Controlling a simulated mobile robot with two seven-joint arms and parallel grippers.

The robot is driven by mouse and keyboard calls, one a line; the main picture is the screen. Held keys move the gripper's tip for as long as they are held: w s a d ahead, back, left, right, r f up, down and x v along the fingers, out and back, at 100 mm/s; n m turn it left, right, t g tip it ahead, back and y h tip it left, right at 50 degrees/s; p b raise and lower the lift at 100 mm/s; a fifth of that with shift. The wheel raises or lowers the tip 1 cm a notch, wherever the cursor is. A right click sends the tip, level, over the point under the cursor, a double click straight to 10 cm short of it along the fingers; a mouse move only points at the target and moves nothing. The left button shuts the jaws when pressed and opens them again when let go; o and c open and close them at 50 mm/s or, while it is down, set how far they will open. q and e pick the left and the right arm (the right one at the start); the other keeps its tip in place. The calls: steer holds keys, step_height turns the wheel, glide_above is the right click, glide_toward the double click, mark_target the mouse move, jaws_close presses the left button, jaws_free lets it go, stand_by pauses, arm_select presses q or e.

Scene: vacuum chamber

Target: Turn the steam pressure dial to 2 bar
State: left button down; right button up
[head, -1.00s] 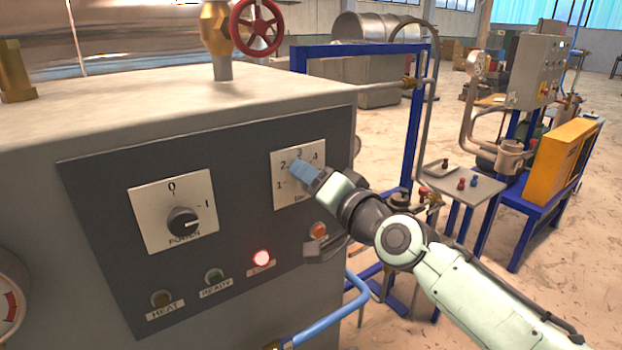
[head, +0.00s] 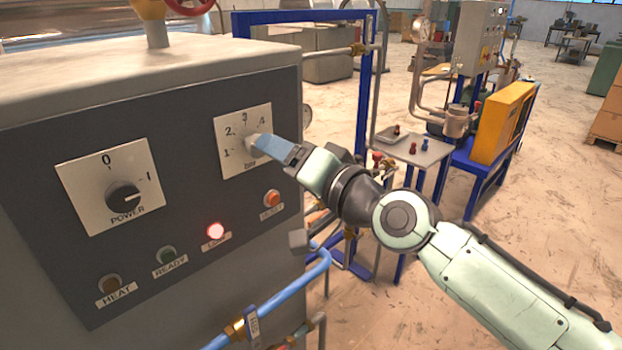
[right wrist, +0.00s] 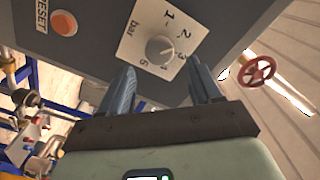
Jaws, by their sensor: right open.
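The steam pressure dial is a pale square plate (head: 229,153) marked 1 to 5 and "bar", on the dark panel. Its grey round knob (right wrist: 160,47) shows clear in the right wrist view; a faint pale mark on it seems to face the 3 side, but is too small to be sure. My right gripper (head: 262,143) is at the dial and hides part of it in the head view. In the right wrist view its two blue fingers (right wrist: 163,66) are open, apart on either side of the knob's line, with the knob just past the tips. My left gripper is not in view.
A power knob (head: 124,195) sits left on the panel. Below are lamps, a lit red one (head: 216,231) among them, and an orange reset button (head: 271,198). Blue pipes (head: 290,290) run below right. A red handwheel (right wrist: 256,71) stands on top.

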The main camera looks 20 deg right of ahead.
steer(key=b+v, duration=0.1)
steer(key=v, duration=0.5)
steer(key=shift+s, duration=0.35)
